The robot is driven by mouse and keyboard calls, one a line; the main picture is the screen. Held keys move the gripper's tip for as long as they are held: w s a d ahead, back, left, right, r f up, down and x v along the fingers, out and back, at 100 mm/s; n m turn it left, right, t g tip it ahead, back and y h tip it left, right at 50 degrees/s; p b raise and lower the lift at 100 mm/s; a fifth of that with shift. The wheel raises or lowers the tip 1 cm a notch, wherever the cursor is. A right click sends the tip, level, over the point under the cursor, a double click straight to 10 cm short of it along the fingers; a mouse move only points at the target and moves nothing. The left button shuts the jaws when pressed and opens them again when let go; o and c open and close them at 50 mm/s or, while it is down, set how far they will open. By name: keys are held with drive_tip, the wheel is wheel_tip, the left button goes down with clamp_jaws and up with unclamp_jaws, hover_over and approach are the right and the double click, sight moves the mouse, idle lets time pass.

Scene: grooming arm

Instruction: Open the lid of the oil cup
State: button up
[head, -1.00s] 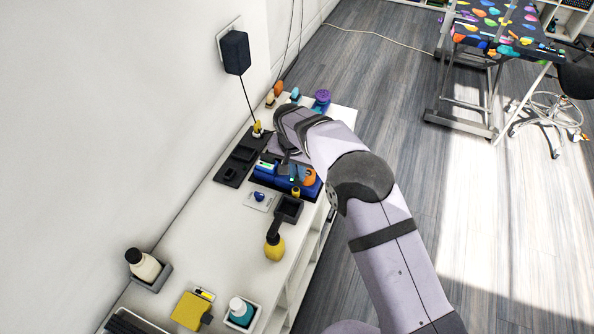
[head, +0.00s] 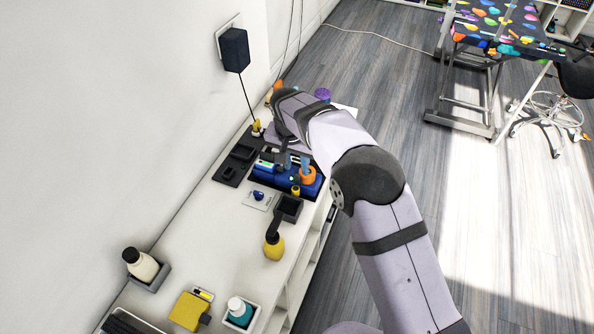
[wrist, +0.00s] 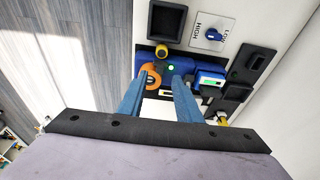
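My gripper (wrist: 162,76) is open, with two blue fingers apart and nothing held between them. In the head view its fingertips (head: 296,166) hang over a blue device (head: 279,176). An orange round part (head: 307,176) sits at the right end of that device; in the wrist view it is an orange ring (wrist: 154,76), partly hidden by the left finger. A small yellow round piece (wrist: 161,51) sits just beyond it. A green light (wrist: 171,68) shows between the fingers. I cannot tell for sure which part is the oil cup or its lid.
A black holder (head: 288,208) and a dial plate (head: 259,199) stand in front of the device. Dark trays (head: 238,163) lie to its left by the wall. The white counter (head: 222,238) is partly bare.

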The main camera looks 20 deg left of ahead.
drive_tip(key=shift+s+r+b, duration=0.2)
drive_tip(key=shift+r, duration=0.65)
drive_tip(key=shift+s+r+b, duration=0.15)
drive_tip(key=shift+r, duration=0.65)
drive_tip(key=s+d+f+n, duration=0.1)
drive_tip(key=s+f+n, duration=0.1)
drive_tip(key=f, duration=0.1)
drive_tip(key=s+d+f+n+g, duration=0.1)
drive_tip(key=s+f+n, duration=0.1)
drive_tip(key=f, duration=0.1)
drive_tip(key=s+d+f+n, duration=0.2)
drive_tip(key=f+n, duration=0.1)
drive_tip(key=shift+s+f+g, duration=0.1)
drive_tip(key=shift+g, duration=0.2)
drive_tip(key=s+d+r+m+g+h, duration=0.1)
drive_tip(key=s+d+r+g, duration=0.1)
drive_tip(key=s+d, duration=0.95)
drive_tip(key=s+d+r+m+g, duration=0.1)
drive_tip(key=s+d+m, duration=0.1)
drive_tip(key=s+d, duration=0.95)
drive_tip(key=w+d+r+m+t, duration=0.1)
drive_tip(key=w+d+r+m, duration=0.1)
drive_tip(key=d, duration=0.3)
drive_tip(key=w+d+r+m+t+y, duration=0.1)
drive_tip(key=w+d+r+m, duration=0.1)
drive_tip(key=w+d, duration=0.3)
drive_tip(key=shift+w+d+r, duration=0.15)
drive_tip(key=shift+d+r, duration=0.4)
drive_tip(key=shift+r, duration=0.15)
